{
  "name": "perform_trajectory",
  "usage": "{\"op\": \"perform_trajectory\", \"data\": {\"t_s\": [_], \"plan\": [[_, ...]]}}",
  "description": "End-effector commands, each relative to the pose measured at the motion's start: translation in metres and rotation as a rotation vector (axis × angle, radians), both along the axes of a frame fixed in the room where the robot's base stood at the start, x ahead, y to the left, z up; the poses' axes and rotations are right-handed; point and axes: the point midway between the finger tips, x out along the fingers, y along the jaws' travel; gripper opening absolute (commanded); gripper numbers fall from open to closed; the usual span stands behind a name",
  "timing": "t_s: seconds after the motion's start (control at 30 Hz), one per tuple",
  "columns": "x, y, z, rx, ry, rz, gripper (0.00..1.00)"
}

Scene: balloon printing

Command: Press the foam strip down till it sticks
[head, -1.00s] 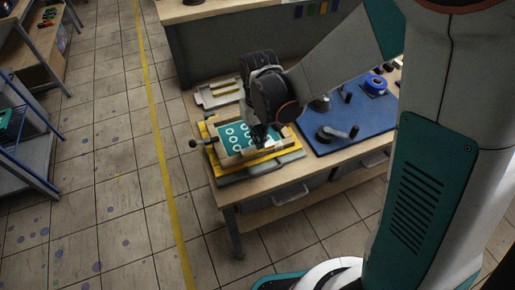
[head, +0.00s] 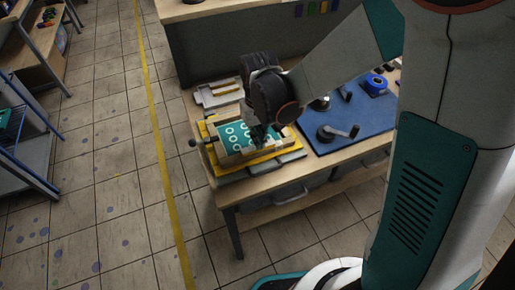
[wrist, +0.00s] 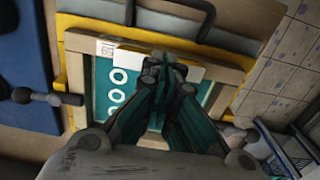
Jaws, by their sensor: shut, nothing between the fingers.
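A wooden frame (head: 226,159) holds a teal sheet (head: 233,137) with white rings; both show in the wrist view, the frame (wrist: 82,40) around the sheet (wrist: 106,75). A pale strip (wrist: 192,72), which looks like the foam strip, lies across the sheet's end along the frame's inner edge. My gripper (wrist: 166,66) is shut and empty, its fingertips over the middle of this strip and hiding part of it. I cannot tell whether they touch it. In the head view my gripper (head: 261,137) is at the frame's right part, and the strip is not clear there.
The frame stands on a yellow base (head: 212,129) on the wooden bench. A tray (head: 217,94) lies behind. Knobs stick out from the frame's sides.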

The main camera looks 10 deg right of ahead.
Motion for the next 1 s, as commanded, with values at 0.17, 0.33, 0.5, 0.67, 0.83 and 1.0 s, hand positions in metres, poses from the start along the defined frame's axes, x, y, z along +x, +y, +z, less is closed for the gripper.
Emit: {"op": "perform_trajectory", "data": {"t_s": [0.17,0.33,0.5,0.67,0.83,1.0], "plan": [[0.0,0.0,-0.004,0.0,0.0,0.0,0.0],[0.0,0.0,-0.007,0.0,0.0,0.0,0.0],[0.0,0.0,-0.01,0.0,0.0,0.0,0.0],[0.0,0.0,-0.013,0.0,0.0,0.0,0.0],[0.0,0.0,-0.014,0.0,0.0,0.0,0.0],[0.0,0.0,-0.014,0.0,0.0,0.0,0.0]]}}
